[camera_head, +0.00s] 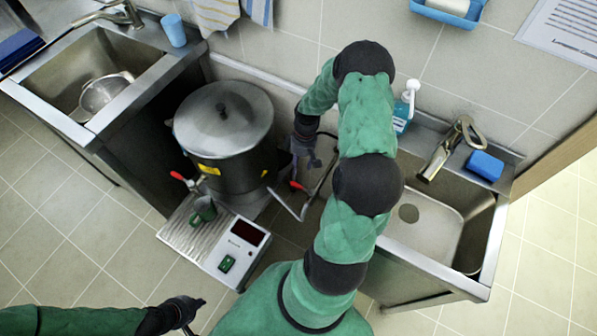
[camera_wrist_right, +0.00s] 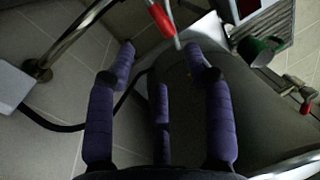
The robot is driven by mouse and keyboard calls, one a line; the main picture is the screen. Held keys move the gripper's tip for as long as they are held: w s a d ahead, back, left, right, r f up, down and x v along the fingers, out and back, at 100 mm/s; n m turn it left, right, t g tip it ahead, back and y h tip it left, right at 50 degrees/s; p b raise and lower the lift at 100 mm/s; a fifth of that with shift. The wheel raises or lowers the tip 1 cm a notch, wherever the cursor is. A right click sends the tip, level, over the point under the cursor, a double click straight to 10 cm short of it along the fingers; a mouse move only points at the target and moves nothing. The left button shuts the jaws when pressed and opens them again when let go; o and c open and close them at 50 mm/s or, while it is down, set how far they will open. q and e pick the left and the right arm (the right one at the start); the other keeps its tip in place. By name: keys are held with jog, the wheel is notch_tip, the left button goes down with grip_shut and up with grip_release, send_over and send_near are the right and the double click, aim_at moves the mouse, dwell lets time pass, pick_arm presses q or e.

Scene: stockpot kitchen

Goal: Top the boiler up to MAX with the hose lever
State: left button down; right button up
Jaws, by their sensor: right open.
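The boiler (camera_head: 232,172) is a large dark steel pot with a closed lid, a yellow label and a red-handled tap (camera_head: 178,176) at its front left. The red hose lever (camera_head: 298,186) sits on a metal pipe to the boiler's right. In the right wrist view the red lever (camera_wrist_right: 160,18) shows just beyond the fingertips. My right gripper (camera_wrist_right: 160,48) is open and empty, with its fingers spread below the lever. In the head view my right arm partly hides this area. My left gripper (camera_head: 188,310) is low at the left, away from the boiler; its fingers are unclear. No water level is visible.
A green mug (camera_head: 204,210) stands on a ribbed tray with a display panel (camera_head: 245,233) in front of the boiler. Sinks stand at left (camera_head: 60,75) and right (camera_head: 425,245). A soap bottle (camera_head: 404,108) and blue sponge (camera_head: 484,165) are at the right counter.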

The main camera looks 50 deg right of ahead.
jog(key=shift+d+r, duration=0.2)
jog(key=shift+r, duration=0.95)
jog(key=w+a+f+m+y, duration=0.1)
jog(key=a+f, duration=0.3)
jog(key=a, duration=0.6)
jog(key=w+a+f+m, duration=0.1)
jog(key=w+a+f, duration=0.15)
jog(key=a, duration=0.75)
jog(key=s+a+f+m, duration=0.1)
jog(key=s+a, duration=0.3)
jog(key=a, duration=0.3)
jog(key=s+a+f+m+p, duration=0.1)
jog(key=s+a, duration=0.3)
jog(key=a, duration=0.4)
jog(key=shift+s+a+f+t+y, duration=0.15)
jog(key=shift+s+f+t+y, duration=0.1)
jog(key=shift+f+t+y, duration=0.25)
jog(key=shift+f, duration=0.1)
